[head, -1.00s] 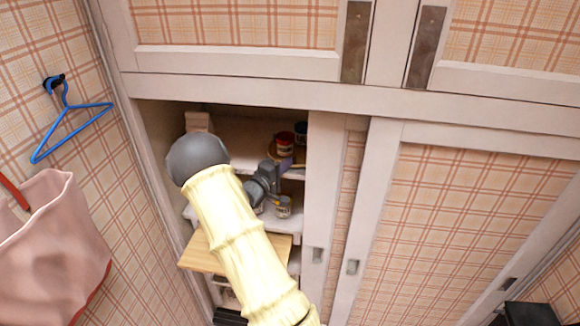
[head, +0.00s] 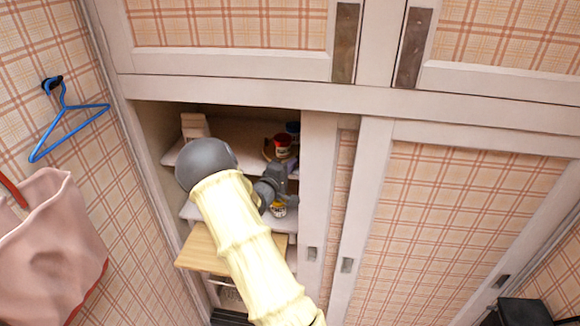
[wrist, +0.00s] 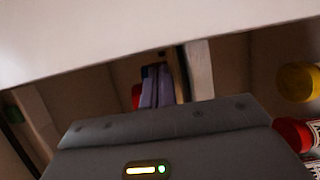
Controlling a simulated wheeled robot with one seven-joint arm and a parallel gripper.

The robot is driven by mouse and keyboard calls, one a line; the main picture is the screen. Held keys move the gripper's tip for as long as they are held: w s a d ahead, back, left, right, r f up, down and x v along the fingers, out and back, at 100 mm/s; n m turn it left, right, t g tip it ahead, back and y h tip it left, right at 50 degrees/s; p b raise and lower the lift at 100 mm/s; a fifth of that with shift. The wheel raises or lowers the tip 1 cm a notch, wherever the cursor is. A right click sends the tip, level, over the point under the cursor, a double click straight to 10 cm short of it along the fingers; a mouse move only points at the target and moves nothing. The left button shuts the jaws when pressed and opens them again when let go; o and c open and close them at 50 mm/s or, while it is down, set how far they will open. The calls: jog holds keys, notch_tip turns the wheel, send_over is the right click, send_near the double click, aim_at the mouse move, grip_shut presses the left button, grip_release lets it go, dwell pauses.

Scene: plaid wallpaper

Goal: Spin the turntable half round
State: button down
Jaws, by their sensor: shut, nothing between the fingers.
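The turntable (head: 267,150) is a tan disc on the upper shelf inside the open cupboard; only part of its left rim shows in the head view. A red jar (head: 282,145) and a blue jar (head: 292,129) stand on it. My gripper (head: 291,164) reaches in from the left, just in front of the turntable, partly behind my arm. In the wrist view its lilac fingers (wrist: 157,75) are together and empty, close beside a tan edge that looks like the turntable's rim. I cannot tell whether they touch it.
A lower shelf holds a yellow-marked can (head: 278,209). A wooden board (head: 202,250) juts out below it. A pale block (head: 194,126) stands at the upper shelf's left. The sliding door frame (head: 318,200) closes off the right side. A blue hanger (head: 62,120) hangs on the left wall.

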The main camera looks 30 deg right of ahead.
jog(key=shift+s+d, duration=0.45)
jog(key=shift+d, duration=0.55)
jog(key=shift+f, duration=0.1)
jog(key=shift+s+a, duration=0.1)
jog(key=shift+a, duration=0.3)
jog(key=s+d+b+v, duration=0.1)
jog(key=s+b+v, duration=0.1)
jog(key=v, duration=1)
jog(key=shift+a, duration=0.2)
